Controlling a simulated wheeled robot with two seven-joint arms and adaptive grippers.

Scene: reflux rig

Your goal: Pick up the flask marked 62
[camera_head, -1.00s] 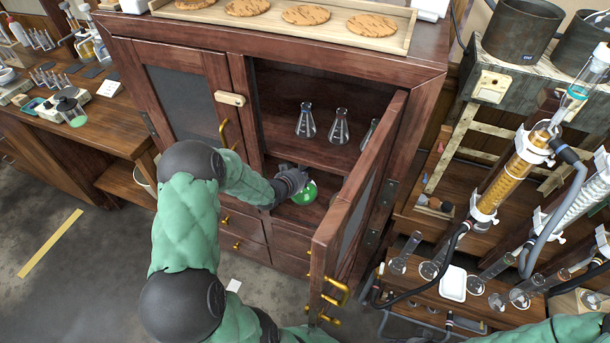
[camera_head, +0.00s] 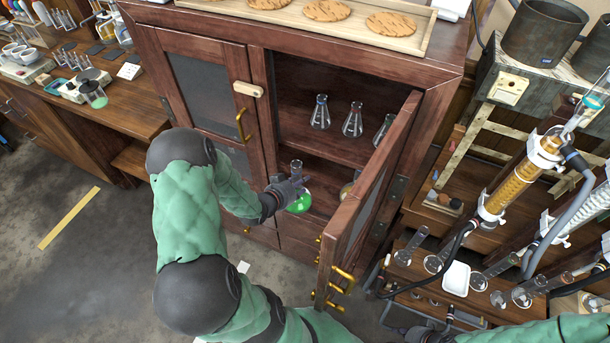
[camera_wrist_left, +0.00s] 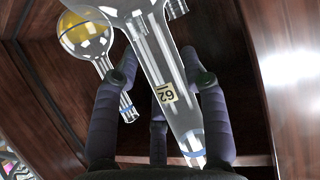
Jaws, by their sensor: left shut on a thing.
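The flask marked 62 (camera_head: 299,204) is a clear glass flask with green liquid at the bottom. My left gripper (camera_head: 291,188) is shut around it at the front of the cabinet's lower compartment. In the left wrist view the flask (camera_wrist_left: 148,48) lies between the dark fingers of the left gripper (camera_wrist_left: 166,78), and its label reads 62 upside down. My right gripper (camera_head: 428,335) shows only in part at the bottom edge, and its fingers cannot be made out.
A round flask with yellow liquid (camera_wrist_left: 88,40) stands behind, partly hidden by the open door (camera_head: 362,205) in the head view. Conical flasks (camera_head: 352,120) stand on the upper shelf. A glassware rig (camera_head: 515,185) is to the right.

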